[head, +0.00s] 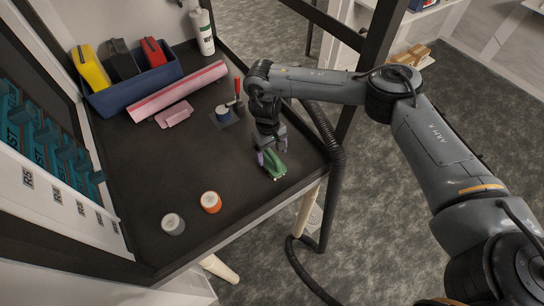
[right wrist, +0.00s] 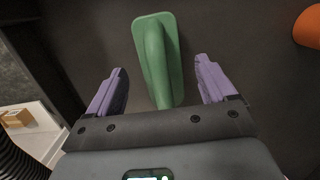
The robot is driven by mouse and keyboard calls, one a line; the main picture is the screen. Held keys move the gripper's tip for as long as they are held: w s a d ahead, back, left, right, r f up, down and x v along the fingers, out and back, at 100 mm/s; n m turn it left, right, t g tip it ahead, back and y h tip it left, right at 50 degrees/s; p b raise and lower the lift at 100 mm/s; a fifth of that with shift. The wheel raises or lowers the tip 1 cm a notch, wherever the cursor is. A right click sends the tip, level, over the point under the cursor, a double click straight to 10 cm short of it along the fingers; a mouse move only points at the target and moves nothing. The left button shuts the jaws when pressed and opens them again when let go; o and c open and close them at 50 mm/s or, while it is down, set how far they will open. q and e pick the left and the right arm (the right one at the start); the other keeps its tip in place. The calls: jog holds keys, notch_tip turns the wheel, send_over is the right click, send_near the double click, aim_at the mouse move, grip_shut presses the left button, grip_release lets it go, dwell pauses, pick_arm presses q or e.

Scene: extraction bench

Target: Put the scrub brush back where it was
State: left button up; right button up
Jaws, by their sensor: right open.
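The green scrub brush (head: 274,166) lies on the dark bench top near its right edge. In the right wrist view the brush (right wrist: 158,62) extends lengthwise away from the gripper, with its near end between the fingers. My right gripper (head: 270,154) is right over the brush, pointing down. Its two purple fingers (right wrist: 160,85) are apart, one on each side of the brush, with gaps showing on both sides. My left gripper is not in view.
An orange-topped container (head: 211,202) and a grey-topped one (head: 173,224) stand at the front. A blue bin (head: 135,93), pink roll (head: 178,91), pink piece (head: 174,114) and red-handled tool (head: 238,90) are farther back. The bench middle is clear. A black hose (head: 330,140) hangs at the right edge.

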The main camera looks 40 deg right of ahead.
jog(key=r, duration=0.2)
jog(key=r+p, duration=0.1)
jog(key=r, duration=0.2)
jog(key=w+r, duration=0.1)
jog(key=r, duration=0.1)
jog(key=shift+d+r, duration=0.1)
jog(key=shift+r, duration=0.2)
jog(key=shift+s, duration=0.1)
